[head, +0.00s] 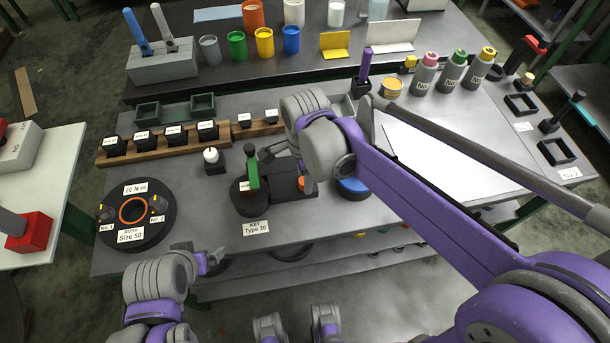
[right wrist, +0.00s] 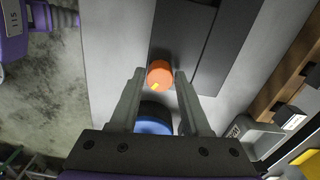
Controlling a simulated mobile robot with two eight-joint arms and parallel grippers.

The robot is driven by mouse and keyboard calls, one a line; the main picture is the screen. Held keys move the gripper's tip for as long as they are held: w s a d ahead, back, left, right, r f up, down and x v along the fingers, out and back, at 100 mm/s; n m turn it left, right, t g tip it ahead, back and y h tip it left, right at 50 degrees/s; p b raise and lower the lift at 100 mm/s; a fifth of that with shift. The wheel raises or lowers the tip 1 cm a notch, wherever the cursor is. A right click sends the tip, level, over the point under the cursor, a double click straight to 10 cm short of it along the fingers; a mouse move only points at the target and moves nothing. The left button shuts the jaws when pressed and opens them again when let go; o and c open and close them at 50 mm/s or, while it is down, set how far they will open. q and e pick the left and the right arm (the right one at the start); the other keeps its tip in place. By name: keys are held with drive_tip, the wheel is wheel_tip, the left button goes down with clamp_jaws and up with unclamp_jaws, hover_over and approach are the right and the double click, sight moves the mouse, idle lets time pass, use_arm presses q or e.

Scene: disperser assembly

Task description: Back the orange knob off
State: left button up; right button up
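The orange knob (head: 302,184) sits at the end of a dark block (head: 290,178) in the key fixture on the table. In the right wrist view the knob (right wrist: 160,73) is round, with a small yellow mark on its lower edge. My right gripper (right wrist: 160,76) has one fingertip on each side of the knob, with no clear gap, and looks shut on it. In the head view my right wrist hides these fingers. My left gripper (head: 212,261) is at the table's front edge, away from the knob; its finger opening is unclear.
A blue disc (head: 352,187) is right of the knob, below my right fingers in the wrist view. A green handle (head: 252,172) stands to the left. A round bush fixture (head: 153,236) is further left. Labelled black blocks (head: 175,136) stand in a wooden rack behind.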

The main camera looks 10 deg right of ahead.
clamp_jaws()
drive_tip(key=shift+n, duration=0.3)
drive_tip(key=n, duration=0.3)
drive_tip(key=shift+n, duration=0.3)
drive_tip(key=n, duration=0.4)
drive_tip(key=shift+n, duration=0.3)
drive_tip(key=n, duration=1.2)
drive_tip(key=shift+d+n, duration=0.1)
drive_tip(key=shift+n, duration=0.3)
